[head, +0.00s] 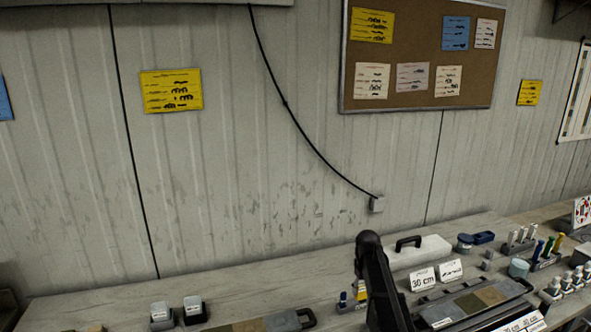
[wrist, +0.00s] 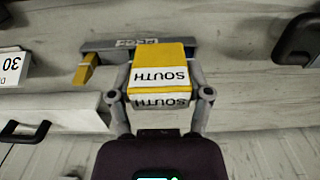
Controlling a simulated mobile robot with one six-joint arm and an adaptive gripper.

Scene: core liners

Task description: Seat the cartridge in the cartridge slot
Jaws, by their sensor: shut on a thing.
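My gripper (wrist: 160,82) is shut on a yellow and white block (wrist: 157,56) marked SOUTH, which I take to be the cartridge; the lettering is upside down in the wrist view. One finger lies along each side of it. Just beyond the block, a long grey bar-like fixture (wrist: 108,45) with a small label lies on the bench, with a yellow piece (wrist: 84,72) at its left end. The block hides part of this fixture, and I cannot tell whether they touch. No cartridge slot can be made out for certain.
A white case with a black handle (wrist: 22,132) lies at the left of the wrist view, below a card reading 30 (wrist: 12,68). A dark object (wrist: 298,40) is at upper right. In the head view, bottles and small holders (head: 566,284) crowd the bench's right side.

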